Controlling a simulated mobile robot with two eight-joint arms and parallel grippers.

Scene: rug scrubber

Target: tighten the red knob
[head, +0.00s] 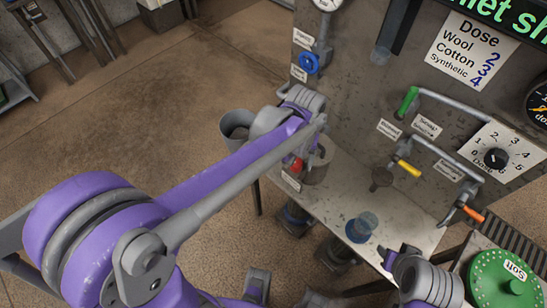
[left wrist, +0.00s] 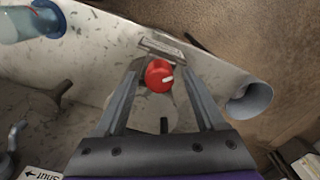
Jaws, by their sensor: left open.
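The red knob (left wrist: 159,76) shows near the middle of the left wrist view, with a pale mark pointing right. In the head view the red knob (head: 298,164) is partly hidden behind my left gripper (head: 308,150). My left gripper (left wrist: 158,72) is open, with one finger on each side of the knob in the left wrist view. I see no clear contact, and cannot tell whether the fingertips are level with the knob. My right gripper (head: 390,258) is partly in view at the lower right of the head view; its jaws are unclear.
Green, yellow and orange-handled levers and a black dial (head: 496,158) are on the right. The floor at left is open.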

